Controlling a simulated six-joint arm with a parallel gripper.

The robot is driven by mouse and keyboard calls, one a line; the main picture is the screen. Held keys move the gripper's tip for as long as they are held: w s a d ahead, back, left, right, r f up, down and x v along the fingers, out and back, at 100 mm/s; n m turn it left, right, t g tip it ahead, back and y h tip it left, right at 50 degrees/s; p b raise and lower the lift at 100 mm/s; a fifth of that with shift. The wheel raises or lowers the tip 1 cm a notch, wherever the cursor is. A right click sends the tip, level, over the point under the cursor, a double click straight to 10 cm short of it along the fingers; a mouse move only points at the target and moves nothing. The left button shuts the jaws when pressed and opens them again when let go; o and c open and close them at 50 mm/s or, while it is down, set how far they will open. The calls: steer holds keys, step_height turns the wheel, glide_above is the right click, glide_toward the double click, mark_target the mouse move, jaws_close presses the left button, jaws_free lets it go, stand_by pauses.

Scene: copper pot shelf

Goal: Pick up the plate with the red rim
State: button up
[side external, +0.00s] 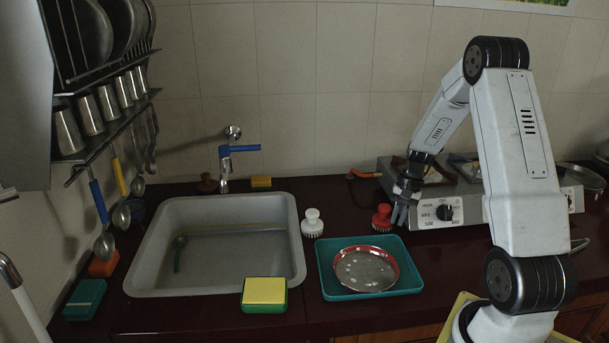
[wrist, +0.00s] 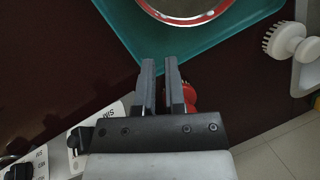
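The plate with the red rim (side external: 366,271) is round and silvery inside, with pale spots on its surface. It lies in a teal tray (side external: 329,285) on the dark counter, right of the sink. In the wrist view only part of the plate (wrist: 185,9) shows at the top edge, inside the tray (wrist: 150,47). My gripper (side external: 400,214) is above the counter, behind and right of the tray, apart from the plate. In the wrist view its two fingers (wrist: 162,75) are a small gap apart with nothing between them.
A red-handled brush (side external: 382,218) stands close to my gripper, and a white brush (side external: 312,223) stands behind the tray. The sink (side external: 150,270) is to the left, with a yellow-green sponge (side external: 264,294) at its front. A grey stove with knobs (side external: 443,213) is at the right.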

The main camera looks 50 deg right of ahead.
steer(key=n, duration=0.4)
steer(key=w+f+n+y, duration=0.1)
steer(key=n, duration=0.3)
steer(key=f+n, duration=0.1)
steer(key=n, duration=0.3)
steer(key=shift+w+n+y, duration=0.15)
steer(key=shift+n+y, duration=0.15)
steer(key=shift+f, duration=0.1)
steer(key=shift+x, duration=1.3)
steer(key=shift+a+f, duration=0.1)
steer(key=shift+x, duration=2.5)
